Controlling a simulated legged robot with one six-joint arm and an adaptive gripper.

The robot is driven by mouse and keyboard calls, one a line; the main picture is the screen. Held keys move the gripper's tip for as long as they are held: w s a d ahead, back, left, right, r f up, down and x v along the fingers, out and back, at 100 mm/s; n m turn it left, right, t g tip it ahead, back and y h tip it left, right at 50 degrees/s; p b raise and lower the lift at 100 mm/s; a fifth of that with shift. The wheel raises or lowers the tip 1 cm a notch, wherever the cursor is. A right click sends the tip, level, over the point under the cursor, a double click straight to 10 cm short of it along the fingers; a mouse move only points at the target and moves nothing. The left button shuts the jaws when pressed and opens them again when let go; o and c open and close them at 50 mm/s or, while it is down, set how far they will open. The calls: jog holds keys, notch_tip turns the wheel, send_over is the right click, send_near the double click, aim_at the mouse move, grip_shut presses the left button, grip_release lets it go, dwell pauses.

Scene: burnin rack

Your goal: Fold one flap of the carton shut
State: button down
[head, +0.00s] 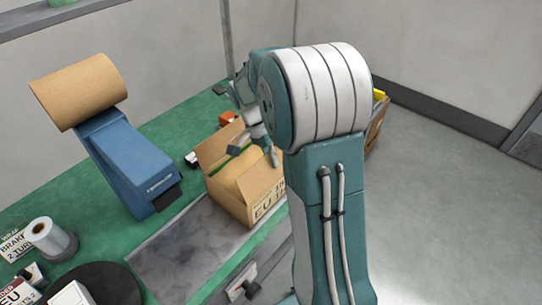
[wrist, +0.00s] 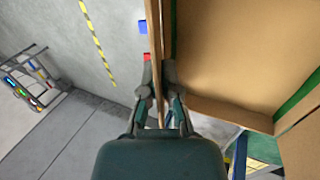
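The brown carton (head: 235,195) stands on the bench edge in the head view, printed on its front side, with its top at least partly open and a flap (head: 212,147) raised at its left. My gripper (head: 273,157) reaches down at the carton's right side, partly hidden behind my arm. In the wrist view, my gripper's two fingers (wrist: 158,80) stand close on either side of a thin upright cardboard flap (wrist: 158,110), seen edge-on, and appear to pinch it. A wide carton panel (wrist: 225,50) fills the area to the right. The flap's far end is out of frame.
A blue dispenser (head: 130,160) with a brown paper roll (head: 80,90) stands left of the carton. A grey mat (head: 190,250) lies bare in front. A white roll (head: 47,235) is at lower left. A cart (wrist: 30,80) stands on open floor.

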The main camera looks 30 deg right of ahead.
jog(key=g, duration=0.1)
jog(key=w+f+g+h, duration=0.1)
jog(key=g, duration=0.3)
jog(key=shift+w+a+f+h, duration=0.25)
jog(key=shift+w+a+h, duration=0.1)
jog(key=shift+h, duration=0.05)
dwell(0.3)
jog(key=c, duration=0.9)
grip_release()
jog(key=shift+o, duration=0.2)
jog(key=shift+w, duration=0.1)
jog(key=v, duration=0.7)
jog(key=shift+w, duration=0.25)
jog(key=shift+a, duration=0.15)
